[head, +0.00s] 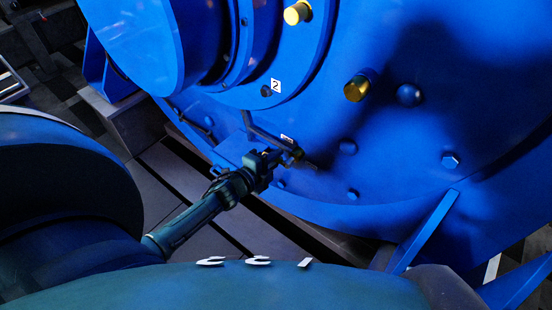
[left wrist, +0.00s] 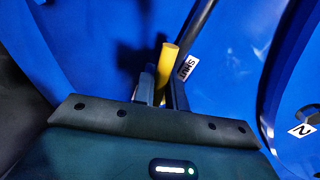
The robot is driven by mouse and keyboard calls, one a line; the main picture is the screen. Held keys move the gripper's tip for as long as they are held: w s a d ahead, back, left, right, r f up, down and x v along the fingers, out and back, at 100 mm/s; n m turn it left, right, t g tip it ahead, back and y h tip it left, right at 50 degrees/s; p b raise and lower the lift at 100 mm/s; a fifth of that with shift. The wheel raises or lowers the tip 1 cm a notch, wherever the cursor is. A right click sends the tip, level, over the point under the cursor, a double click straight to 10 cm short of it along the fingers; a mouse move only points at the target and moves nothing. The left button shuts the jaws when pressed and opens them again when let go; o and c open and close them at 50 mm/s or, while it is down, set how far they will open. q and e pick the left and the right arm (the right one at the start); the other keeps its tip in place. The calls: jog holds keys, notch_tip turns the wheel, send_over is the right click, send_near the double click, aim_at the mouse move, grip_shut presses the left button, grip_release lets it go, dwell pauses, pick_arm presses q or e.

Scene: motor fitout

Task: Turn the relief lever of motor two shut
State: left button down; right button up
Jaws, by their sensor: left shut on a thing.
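Motor two is a large blue round housing (head: 440,60) with a white "2" tag (head: 275,86). The tag also shows in the left wrist view (left wrist: 302,130). The relief lever is a dark bar (head: 262,132) low on the housing, also seen in the left wrist view (left wrist: 196,38). It has a yellow grip (left wrist: 168,62). My left gripper (head: 287,156) is shut on the yellow grip, one finger on each side. A white "SHUT" label (left wrist: 187,66) lies right beside the bar near the grip. The lever's pivot is not clear. My right gripper is not in view.
Brass-yellow plugs (head: 357,88) and blue bolts (head: 409,94) stick out of the housing above and right of the lever. A blue support rib (head: 425,230) stands at lower right. A dark grooved floor (head: 165,165) lies below.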

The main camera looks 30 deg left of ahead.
pick_arm(q)
jog(key=shift+r+m+y, duration=0.3)
jog(key=shift+r+m, duration=0.05)
jog(key=shift+m, duration=0.55)
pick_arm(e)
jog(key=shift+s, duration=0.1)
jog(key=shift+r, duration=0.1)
pick_arm(q)
jog(key=c, duration=1.5)
grip_release()
jog(key=shift+r, duration=0.1)
